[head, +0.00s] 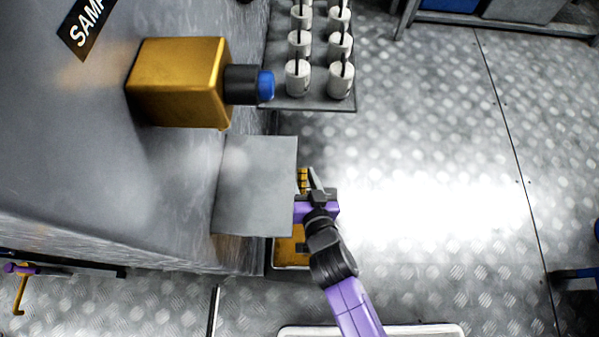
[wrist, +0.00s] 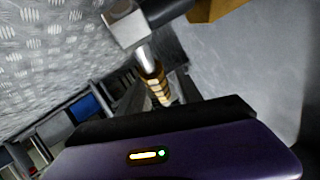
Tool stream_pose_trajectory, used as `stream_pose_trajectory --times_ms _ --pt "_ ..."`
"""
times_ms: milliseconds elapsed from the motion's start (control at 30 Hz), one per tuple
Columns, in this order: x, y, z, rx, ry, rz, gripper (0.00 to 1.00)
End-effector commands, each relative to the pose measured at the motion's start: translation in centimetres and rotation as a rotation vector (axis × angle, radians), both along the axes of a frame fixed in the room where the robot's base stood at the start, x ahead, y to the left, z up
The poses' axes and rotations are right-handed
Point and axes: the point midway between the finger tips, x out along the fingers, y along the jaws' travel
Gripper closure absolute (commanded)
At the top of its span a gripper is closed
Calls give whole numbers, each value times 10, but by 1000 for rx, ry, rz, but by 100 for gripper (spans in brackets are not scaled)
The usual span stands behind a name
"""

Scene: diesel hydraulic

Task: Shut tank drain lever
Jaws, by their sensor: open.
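A lever handle with yellow and dark bands and a silver neck (wrist: 153,82) shows in the wrist view, just ahead of my gripper. Its neck runs up towards a pale grey block (wrist: 125,27). I take this to be the tank drain lever. In the head view a small yellow banded part (head: 303,181) shows at the right edge of a grey plate, which hides the rest. My gripper (head: 313,185) is open beside that part. The handle appears to lie in front of or between the fingers; I cannot tell if they touch it.
A flat grey plate (head: 257,186) juts from the tank (head: 70,160) over the lever area. Above it sticks out a yellow block (head: 180,82) with a blue-ended knob (head: 265,84). A rack of white cups (head: 340,80) stands at the back. The floor (head: 440,200) to the right is clear.

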Motion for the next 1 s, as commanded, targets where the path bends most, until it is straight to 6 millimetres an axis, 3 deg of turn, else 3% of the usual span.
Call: stream_pose_trajectory --times_ms 133,467,700,1000 --pt "12 4 -6 0 -1 1 58" --pt "15 5 -6 1 1 0 58" --pt "15 5 -6 0 1 0 100" --pt "15 5 -6 0 0 0 100"
